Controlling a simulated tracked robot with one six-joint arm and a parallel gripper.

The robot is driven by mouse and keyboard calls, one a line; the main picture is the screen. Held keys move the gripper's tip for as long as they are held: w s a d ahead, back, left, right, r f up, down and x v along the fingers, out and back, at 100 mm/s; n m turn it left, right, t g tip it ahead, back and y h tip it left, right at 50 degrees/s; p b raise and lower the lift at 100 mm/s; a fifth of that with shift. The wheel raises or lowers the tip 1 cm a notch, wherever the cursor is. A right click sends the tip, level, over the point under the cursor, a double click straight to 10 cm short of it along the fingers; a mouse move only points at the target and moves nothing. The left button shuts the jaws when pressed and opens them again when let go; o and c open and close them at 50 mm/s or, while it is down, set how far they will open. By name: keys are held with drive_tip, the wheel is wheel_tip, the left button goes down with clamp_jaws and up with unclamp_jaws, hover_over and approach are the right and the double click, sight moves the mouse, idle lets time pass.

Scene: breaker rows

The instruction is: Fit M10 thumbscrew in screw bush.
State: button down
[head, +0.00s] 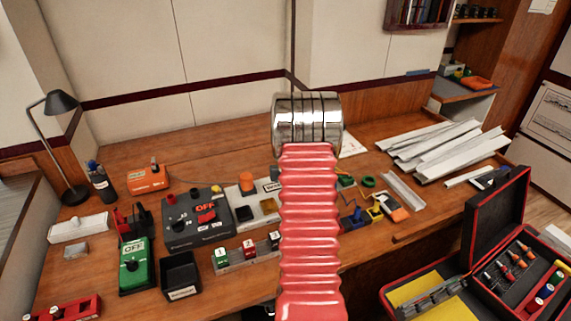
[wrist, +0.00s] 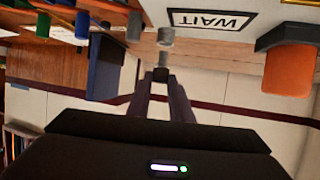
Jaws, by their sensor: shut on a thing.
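In the wrist view my gripper (wrist: 161,78) is shut on a small dark piece, seemingly the thumbscrew (wrist: 160,73); only a little of it shows between the fingertips. A short light grey cylinder, possibly the screw bush (wrist: 166,38), shows just beyond the tips, close to the held piece in the picture. I cannot tell whether the two touch. A second grey cylinder (wrist: 134,27) shows beside it. In the head view my red ribbed arm hides my gripper, the thumbscrew and the bush.
In the wrist view a WAIT sign (wrist: 212,27) and an orange block (wrist: 290,70) are to the right, a blue block (wrist: 105,66) to the left. The head view shows a crowded bench: control box (head: 197,217), green OFF switch (head: 137,266), black bin (head: 181,274), open red-lined case (head: 497,227).

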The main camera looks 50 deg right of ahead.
drive_tip(key=shift+f, duration=1.5)
idle(0.3)
drive_tip(key=c, duration=1.5)
unclamp_jaws()
drive_tip(key=v, duration=1.3)
drive_tip(key=shift+s+a, duration=0.3)
